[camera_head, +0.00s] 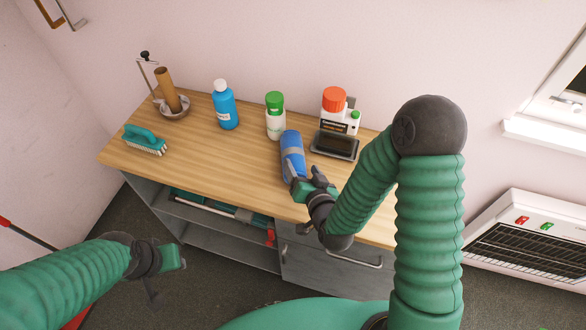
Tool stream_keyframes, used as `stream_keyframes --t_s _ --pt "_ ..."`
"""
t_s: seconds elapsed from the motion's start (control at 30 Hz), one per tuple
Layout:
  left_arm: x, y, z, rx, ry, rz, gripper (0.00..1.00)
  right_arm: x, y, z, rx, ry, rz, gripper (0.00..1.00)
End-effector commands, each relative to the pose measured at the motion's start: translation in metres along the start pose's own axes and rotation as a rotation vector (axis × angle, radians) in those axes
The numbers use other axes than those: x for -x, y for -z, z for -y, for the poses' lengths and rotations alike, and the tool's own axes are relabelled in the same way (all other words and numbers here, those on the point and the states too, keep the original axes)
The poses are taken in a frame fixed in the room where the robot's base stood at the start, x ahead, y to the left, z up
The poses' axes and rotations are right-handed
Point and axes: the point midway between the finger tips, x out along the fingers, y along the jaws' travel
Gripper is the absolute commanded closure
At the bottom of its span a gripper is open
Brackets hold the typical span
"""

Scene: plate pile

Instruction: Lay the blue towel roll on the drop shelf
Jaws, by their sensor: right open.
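The blue towel roll (292,150) lies on the wooden counter, right of its middle, with its near end towards the front edge. My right gripper (307,180) is open at the near end of the roll; I cannot tell whether it touches it. Its fingers and wrist hide part of that end. My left gripper (171,262) is low at the left, in front of the cabinet and away from the roll; its jaws are not clear. Under the counter is an open grey shelf (205,235); I cannot tell whether it is the drop shelf.
On the wooden counter (215,160) stand a brush (145,138), a roll holder (168,90), a blue bottle (225,108), a green-capped bottle (275,118), a red-capped container (335,108) and a dark tray (335,146). The counter's left front is clear. A white heater (535,240) is at right.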

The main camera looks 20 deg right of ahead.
Motion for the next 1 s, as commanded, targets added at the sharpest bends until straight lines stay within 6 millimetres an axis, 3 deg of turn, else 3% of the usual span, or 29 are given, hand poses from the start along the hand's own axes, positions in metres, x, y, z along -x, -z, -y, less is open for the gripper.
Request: stream_keyframes --t_s 0.03,0.13,0.27,0.53,0.77,1.0 --pt "-0.019 -0.004 0.0 0.0 0.0 0.0 0.64 -0.011 -0.007 -0.004 0.001 0.001 -0.006 0.31" --pt "-0.028 -0.006 0.0 0.0 0.0 0.0 0.64 -0.018 -0.004 -0.002 0.001 0.001 -0.003 0.31" --pt "-0.028 -0.006 0.0 0.0 0.0 0.0 0.64 -0.026 -0.003 -0.001 -0.001 0.0 0.002 0.31" --pt "-0.024 -0.005 0.0 0.0 0.0 0.0 0.64 -0.068 -0.012 -0.002 -0.001 0.0 0.0 0.31" --pt "-0.025 -0.006 0.0 0.0 0.0 0.0 0.64 -0.071 -0.013 -0.003 0.0 0.0 0.001 0.31" --pt "-0.025 -0.006 0.0 0.0 0.0 0.0 0.64 -0.071 -0.013 -0.003 0.0 -0.001 0.001 0.61"
